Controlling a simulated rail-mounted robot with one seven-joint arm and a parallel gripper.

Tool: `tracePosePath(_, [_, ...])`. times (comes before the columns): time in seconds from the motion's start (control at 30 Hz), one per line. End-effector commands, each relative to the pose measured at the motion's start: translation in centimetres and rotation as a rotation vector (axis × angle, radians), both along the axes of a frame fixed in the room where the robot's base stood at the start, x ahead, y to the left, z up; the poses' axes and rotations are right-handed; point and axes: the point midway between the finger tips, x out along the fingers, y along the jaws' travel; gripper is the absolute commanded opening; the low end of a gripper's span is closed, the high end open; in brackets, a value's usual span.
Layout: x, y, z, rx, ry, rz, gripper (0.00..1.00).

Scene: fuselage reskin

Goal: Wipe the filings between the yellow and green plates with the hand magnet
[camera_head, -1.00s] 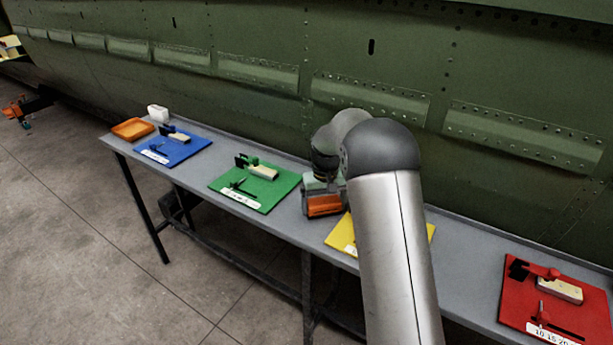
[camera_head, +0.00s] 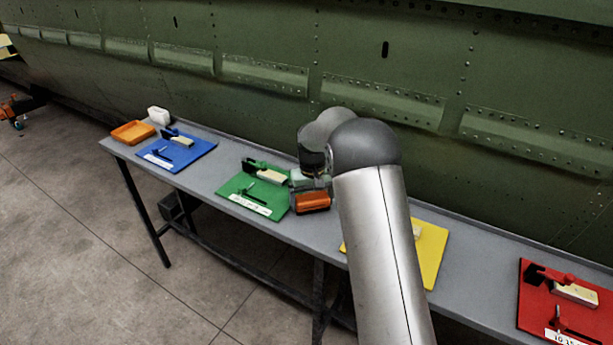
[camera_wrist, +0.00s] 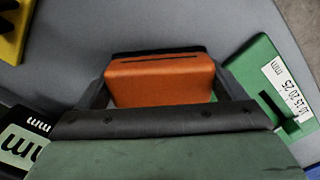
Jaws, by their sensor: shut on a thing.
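My gripper (camera_head: 312,192) is shut on the orange hand magnet (camera_head: 312,203), low over the grey bench at the right edge of the green plate (camera_head: 236,190). In the wrist view the magnet (camera_wrist: 160,82) sits between both fingers, and the green plate (camera_wrist: 258,62) lies close on the right, partly behind the gripper. The yellow plate (camera_head: 432,256) is to the right in the head view, partly hidden by my arm; its corner shows at the upper left of the wrist view (camera_wrist: 12,42). I cannot make out any filings. Whether the magnet touches the bench is unclear.
The grey bench (camera_head: 285,232) runs along the green fuselage (camera_head: 250,40). A blue plate (camera_head: 193,155), an orange tray (camera_head: 116,137) and a white box (camera_head: 158,114) stand at the left. A red plate (camera_head: 535,305) lies at the right. Bare bench shows between the plates.

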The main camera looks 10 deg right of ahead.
Motion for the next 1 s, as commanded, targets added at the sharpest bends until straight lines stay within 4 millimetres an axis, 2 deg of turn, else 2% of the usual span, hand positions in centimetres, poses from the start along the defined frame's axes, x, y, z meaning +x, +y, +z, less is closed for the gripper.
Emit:
tracePosePath(0.03, [0.1, 0.0, 2.2, 0.001, -0.009, -0.001, 0.66])
tracePosePath(0.07, [0.2, 0.0, 2.9, 0.001, -0.01, -0.001, 0.66])
tracePosePath(0.6, [0.1, -0.1, 7.4, 0.0, -0.008, -0.001, 0.66])
tracePosePath(0.73, [0.1, -0.1, 8.1, -0.001, -0.007, -0.001, 0.66])
tracePosePath(1.0, [0.1, -0.1, 8.1, -0.001, -0.006, -0.001, 0.66])
